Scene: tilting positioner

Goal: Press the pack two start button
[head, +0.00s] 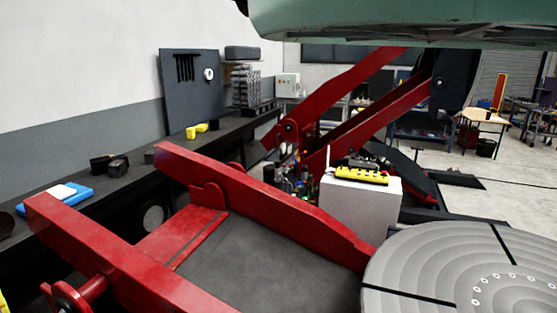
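The pack two start button cannot be singled out in the head view. A yellow control pendant (361,176) with small dark buttons lies on top of a white box-shaped cabinet (352,208), right of the middle. A small light-grey control box (288,84) with tiny coloured marks is mounted on the far wall. Its marks are too small to read, and I cannot tell which of these carries the button. My gripper is not in view.
Red steel beams (265,206) of the positioner fill the near left and middle. A round grey turntable (450,275) stands at the near right. A large pale-green body (400,22) hangs overhead. A dark bench (135,165) runs along the left wall. Open floor (470,205) shows at right.

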